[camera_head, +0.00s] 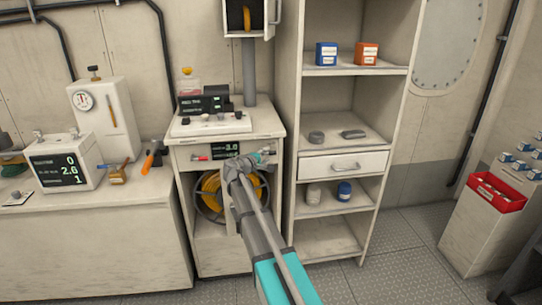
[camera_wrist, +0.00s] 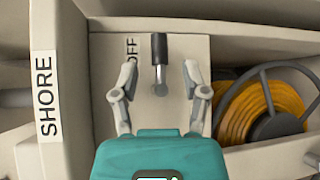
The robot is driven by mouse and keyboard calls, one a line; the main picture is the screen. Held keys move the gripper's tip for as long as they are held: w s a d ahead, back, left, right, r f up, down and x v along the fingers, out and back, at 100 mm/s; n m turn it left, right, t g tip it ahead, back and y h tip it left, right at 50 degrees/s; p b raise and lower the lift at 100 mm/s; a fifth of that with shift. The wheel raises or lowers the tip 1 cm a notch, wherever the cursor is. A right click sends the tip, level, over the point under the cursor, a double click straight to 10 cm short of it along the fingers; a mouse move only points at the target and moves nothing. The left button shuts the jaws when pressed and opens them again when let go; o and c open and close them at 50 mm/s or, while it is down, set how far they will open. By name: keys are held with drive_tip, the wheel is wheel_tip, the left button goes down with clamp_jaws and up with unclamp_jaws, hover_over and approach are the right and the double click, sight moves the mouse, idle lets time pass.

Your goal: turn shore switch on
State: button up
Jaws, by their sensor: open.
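The shore switch (camera_wrist: 159,50) is a small lever with a black grip on a pale panel in the wrist view. Its grip points to the top of that picture, beside an "OFF" marking (camera_wrist: 131,49). A white "SHORE" label (camera_wrist: 45,95) is at the left. My gripper (camera_wrist: 160,78) is open, with one finger on each side of the lever and gaps between. In the head view my gripper (camera_head: 243,166) is at the front of the middle cabinet (camera_head: 268,122) and hides the switch.
A yellow cable reel (camera_head: 209,187) sits in the cabinet under my arm; it also shows in the wrist view (camera_wrist: 245,110). A shelf unit with a drawer (camera_head: 343,165) stands close on the right. A white bench (camera_head: 95,225) is on the left.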

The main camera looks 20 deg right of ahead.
sight(269, 154)
drive_tip(key=shift+x, duration=1.8)
clamp_jaws()
